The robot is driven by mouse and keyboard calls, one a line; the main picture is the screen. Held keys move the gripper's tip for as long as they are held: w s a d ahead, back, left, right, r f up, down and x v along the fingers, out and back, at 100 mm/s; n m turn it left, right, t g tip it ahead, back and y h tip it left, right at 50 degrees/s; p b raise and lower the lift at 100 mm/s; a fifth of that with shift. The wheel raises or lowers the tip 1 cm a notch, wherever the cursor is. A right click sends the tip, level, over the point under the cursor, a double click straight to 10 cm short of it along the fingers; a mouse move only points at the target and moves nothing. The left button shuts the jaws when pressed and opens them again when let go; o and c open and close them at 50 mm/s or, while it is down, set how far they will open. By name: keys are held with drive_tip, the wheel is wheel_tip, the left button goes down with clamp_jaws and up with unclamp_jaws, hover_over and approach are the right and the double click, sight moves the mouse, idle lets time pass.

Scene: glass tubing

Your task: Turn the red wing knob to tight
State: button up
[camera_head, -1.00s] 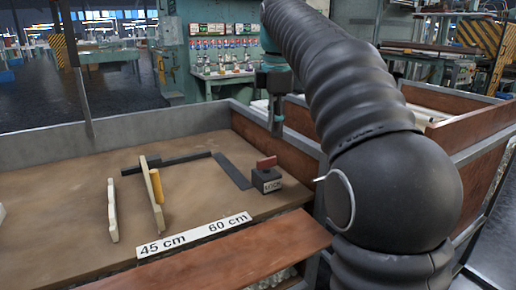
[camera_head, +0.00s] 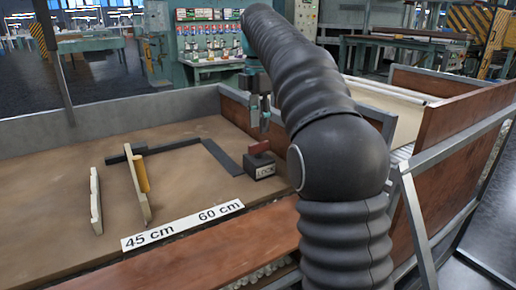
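The red wing knob (camera_head: 258,148) sits on top of a small dark block with a white "LOCK" label (camera_head: 265,170), at the right end of the work surface in the head view. My gripper (camera_head: 260,128) points down just above and behind the knob, very close to it. Its fingers look dark and slim, with a narrow gap between them. I cannot tell whether they touch the knob.
A white scale strip marked 45 cm and 60 cm (camera_head: 183,226) lies along the front. Upright pale plates (camera_head: 137,190) and (camera_head: 95,200) stand left, one with a yellow piece (camera_head: 141,173). Dark bars (camera_head: 222,158) lie behind. A brown side wall (camera_head: 236,112) stands close behind my gripper.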

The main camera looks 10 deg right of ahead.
sight(259, 143)
wheel_tip(259, 143, down, 6)
drive_tip(key=shift+r+b, duration=0.1)
drive_tip(key=shift+b, duration=0.6)
clamp_jaws()
